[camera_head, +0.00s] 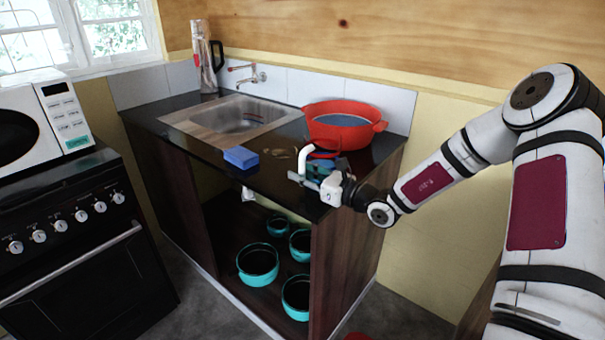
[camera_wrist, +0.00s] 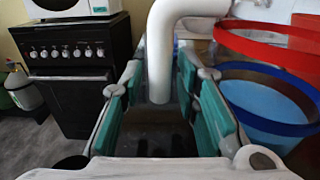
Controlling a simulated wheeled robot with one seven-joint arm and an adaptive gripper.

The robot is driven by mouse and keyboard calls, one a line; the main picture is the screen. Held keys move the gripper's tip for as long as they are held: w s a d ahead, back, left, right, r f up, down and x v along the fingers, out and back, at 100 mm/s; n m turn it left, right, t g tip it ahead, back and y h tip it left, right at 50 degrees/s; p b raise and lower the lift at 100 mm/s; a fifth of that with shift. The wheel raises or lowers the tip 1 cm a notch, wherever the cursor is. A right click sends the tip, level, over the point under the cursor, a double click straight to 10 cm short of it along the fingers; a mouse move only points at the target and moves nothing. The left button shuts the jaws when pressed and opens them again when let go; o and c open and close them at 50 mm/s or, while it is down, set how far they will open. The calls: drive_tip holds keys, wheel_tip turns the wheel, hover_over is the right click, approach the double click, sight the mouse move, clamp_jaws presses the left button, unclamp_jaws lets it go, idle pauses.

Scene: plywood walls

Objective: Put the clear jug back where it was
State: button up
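The clear jug (camera_head: 323,152) seems to be the see-through vessel with a red rim, blue lower part and white hooked handle at the counter's right front. My gripper partly hides it in the head view. In the wrist view the jug (camera_wrist: 265,125) fills the right side, and its white handle (camera_wrist: 160,55) curves down between my fingers. My gripper (camera_wrist: 158,75) has teal pads standing apart on either side of the handle, with a gap visible on the left. It also shows in the head view (camera_head: 311,185) at the counter's front edge. Whether the jug touches the counter is hidden.
A red pot (camera_head: 341,125) stands close behind the jug. A blue block (camera_head: 241,157) lies left on the counter (camera_head: 190,141). A sink (camera_head: 237,118) and a tall black-handled vessel (camera_head: 208,60) are farther back. Several teal pots (camera_head: 257,263) sit below. The stove (camera_head: 75,225) stands left.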

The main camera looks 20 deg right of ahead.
drive_tip(key=shift+r, duration=0.15)
drive_tip(key=shift+s+d, duration=0.2)
drive_tip(key=shift+s, duration=0.05)
drive_tip(key=v, duration=1.1)
drive_tip(key=s+a+r+n+g, duration=0.3)
drive_tip(key=s+a+n+g, duration=0.3)
drive_tip(key=s+a+n, duration=0.25)
drive_tip(key=s+a+r+n+g, duration=0.4)
drive_tip(key=s+a+n+g, duration=0.25)
drive_tip(key=s+n, duration=0.2)
drive_tip(key=s+d+r+n+h, duration=0.1)
drive_tip(key=s+d+n+h, duration=0.2)
drive_tip(key=s, duration=0.3)
drive_tip(key=s+d+r+n+t+h, duration=0.1)
drive_tip(key=s+d+r+n+h, duration=0.1)
drive_tip(key=s+n+h, duration=0.2)
drive_tip(key=s+d+r+n+h, duration=0.2)
drive_tip(key=s+d+n+h, duration=0.1)
drive_tip(key=s, duration=0.5)
drive_tip(key=shift+s+d+r+n+h+p, duration=0.15)
drive_tip(key=shift+s+d+n+h+p, duration=0.25)
drive_tip(key=shift+n, duration=0.4)
